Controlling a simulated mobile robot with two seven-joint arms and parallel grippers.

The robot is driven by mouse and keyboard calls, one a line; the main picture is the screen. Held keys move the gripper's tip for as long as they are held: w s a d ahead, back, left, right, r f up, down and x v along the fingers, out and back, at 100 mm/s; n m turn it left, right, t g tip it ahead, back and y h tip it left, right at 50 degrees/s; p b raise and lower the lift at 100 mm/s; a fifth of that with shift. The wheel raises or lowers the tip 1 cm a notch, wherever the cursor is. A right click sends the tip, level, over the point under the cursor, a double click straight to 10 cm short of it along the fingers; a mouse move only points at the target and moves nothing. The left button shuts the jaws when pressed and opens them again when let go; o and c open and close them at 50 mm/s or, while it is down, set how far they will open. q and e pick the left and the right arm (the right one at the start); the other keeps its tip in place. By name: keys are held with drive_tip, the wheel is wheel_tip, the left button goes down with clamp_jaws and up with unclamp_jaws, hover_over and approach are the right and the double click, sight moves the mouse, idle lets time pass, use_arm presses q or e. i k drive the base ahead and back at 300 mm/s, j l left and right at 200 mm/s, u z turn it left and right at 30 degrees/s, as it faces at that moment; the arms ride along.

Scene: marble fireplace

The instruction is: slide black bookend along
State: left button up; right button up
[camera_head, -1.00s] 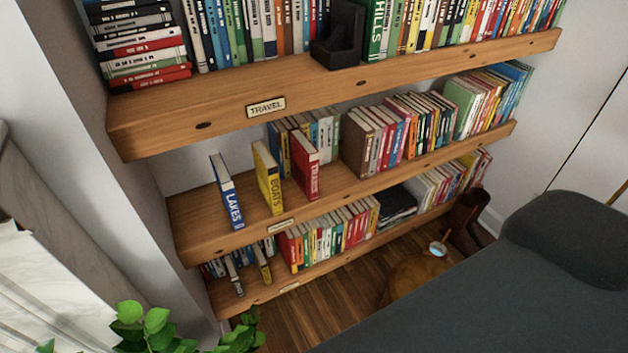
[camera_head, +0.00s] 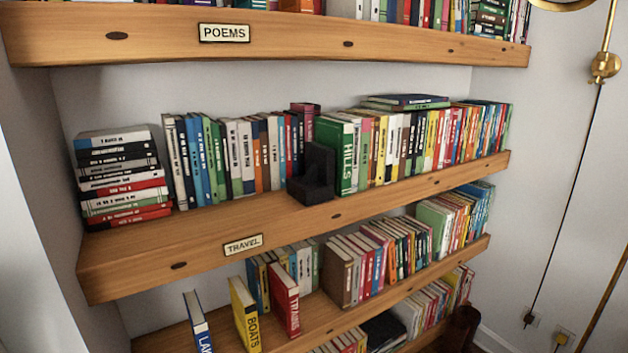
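The black bookend (camera_head: 317,176) stands upright on the middle shelf (camera_head: 210,232), the one with the TRAVEL label. Its flat foot points left along the shelf's front, and its tall plate is just left of the green HILLS book (camera_head: 335,156). A row of books stands behind and to the left of it. Whether the bookend touches the HILLS book cannot be told. Neither of my grippers is in view.
A stack of lying books (camera_head: 122,178) is at the shelf's left end. The shelf's front strip left of the bookend is bare. The POEMS shelf (camera_head: 150,35) hangs above; LAKES, BOATS (camera_head: 244,316) and TRAINS (camera_head: 286,300) books stand below.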

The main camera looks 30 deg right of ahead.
sight(314, 187)
drive_tip(key=z, duration=2.05)
drive_tip(key=i, duration=0.45)
